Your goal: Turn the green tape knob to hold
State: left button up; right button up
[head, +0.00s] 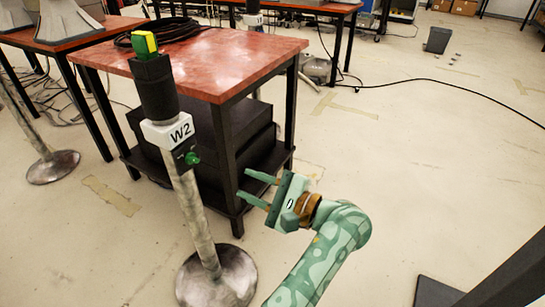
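A post (195,220) stands upright at the left of the head view, with a white W2 label block (172,134) near its top. Just below the label, a small green knob (192,158) sits on a dark plate on the post. A black cylinder with a green and yellow cap (144,43) tops the post. The knob's marking is too small to read.
A red-topped table (235,62) with black legs and a dark lower shelf stands behind the post. The post's round metal base (235,285) rests on the floor. Another round base (53,167) is at the left. A black cable crosses the floor at right, which is mostly clear.

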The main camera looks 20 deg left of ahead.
aim_at(195, 160)
pick_arm(q)
jog(key=a+b, duration=0.1)
jog(key=a, duration=0.4)
jog(key=a+b, duration=0.2)
jog(key=a, duration=0.3)
jog(key=w+a+b, duration=0.1)
jog(key=a, duration=0.4)
jog(key=shift+a, duration=0.3)
jog(key=shift+w+a+r, duration=0.1)
jog(key=shift+a+r, duration=0.05)
jog(key=shift+a, duration=0.2)
pick_arm(e)
jog(key=w+a+r+m+t+y, duration=0.1)
jog(key=w+a+r+t+y, duration=0.1)
jog(key=w+a, duration=0.3)
jog(key=shift+w+a+r+t, duration=0.25)
jog(key=shift+w+t, duration=0.15)
jog(key=shift+w, duration=0.05)
pick_arm(q)
jog(key=c, duration=0.6)
